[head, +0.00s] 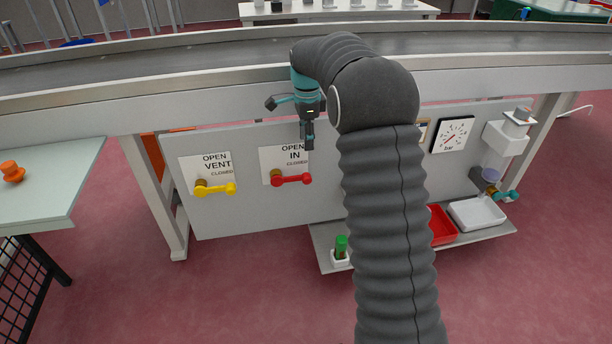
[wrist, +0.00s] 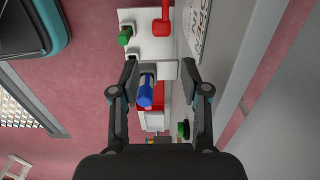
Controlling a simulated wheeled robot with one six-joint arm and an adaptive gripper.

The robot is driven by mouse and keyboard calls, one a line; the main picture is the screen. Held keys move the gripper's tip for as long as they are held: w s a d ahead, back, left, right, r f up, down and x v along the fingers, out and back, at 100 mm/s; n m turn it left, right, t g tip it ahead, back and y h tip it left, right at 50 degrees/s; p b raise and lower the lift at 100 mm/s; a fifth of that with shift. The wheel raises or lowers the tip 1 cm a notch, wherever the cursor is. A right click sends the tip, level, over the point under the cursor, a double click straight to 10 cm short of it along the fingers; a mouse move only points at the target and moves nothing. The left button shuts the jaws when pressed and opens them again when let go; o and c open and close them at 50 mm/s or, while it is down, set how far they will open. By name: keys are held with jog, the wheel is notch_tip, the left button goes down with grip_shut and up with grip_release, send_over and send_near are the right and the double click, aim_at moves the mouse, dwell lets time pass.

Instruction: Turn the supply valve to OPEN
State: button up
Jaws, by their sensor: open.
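The valve marked IN has a red handle (head: 292,181) lying level and pointing right, beneath the CLOSED end of its label plate (head: 284,163); OPEN is printed at the top. No valve reads "supply". The red handle also shows at the top of the wrist view (wrist: 162,28). My gripper (head: 309,146) points down in front of the panel, above the handle's free end and apart from it. In the wrist view, my gripper (wrist: 159,72) has its fingers spread with nothing held between them; a blue object (wrist: 147,92) shows below in the gap.
A VENT valve with a yellow handle (head: 216,189) is left on the same panel (head: 235,218). A pressure gauge (head: 452,134) is at right. The low shelf (head: 325,235) holds a green object (head: 341,246), a red tray (head: 441,226) and a white tray (head: 477,213). A conveyor (head: 200,62) runs above.

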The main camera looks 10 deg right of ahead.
aim_at(306, 175)
notch_tip(306, 175, down, 14)
jog(key=shift+w+f+b, duration=0.1)
jog(key=shift+w+b, duration=0.05)
jog(key=shift+b, duration=0.6)
grip_shut()
